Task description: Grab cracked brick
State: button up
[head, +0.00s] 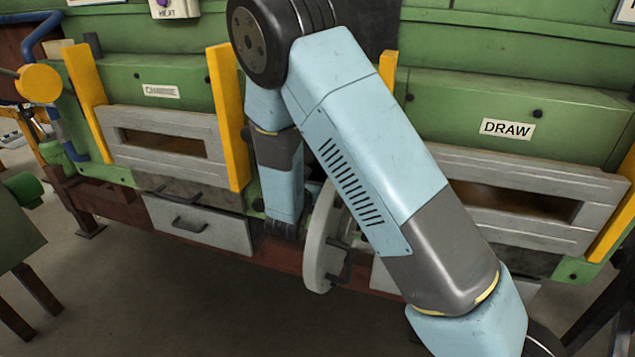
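No cracked brick can be made out in the head view. My arm crosses the middle of the view, bends at the top, and its far part points down in front of the green furnace (560,105). The fingers of my gripper cannot be made out; the far end of the arm is dark and partly hidden near a round grey door (318,238) with a dark handle. That door stands swung out, seen nearly edge-on. What lies behind it is hidden by my arm.
Left is a slotted grey door (115,150) under a "CHARGE" sign (161,91), between yellow posts. Right is another slotted door (480,165) under a "DRAW" sign (507,129). A grey drawer (200,228) sits low left. A green stand (18,235) is at the left edge. The floor (180,310) in front is clear.

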jog(key=shift+c, duration=0.4)
jog(key=c, duration=1.2)
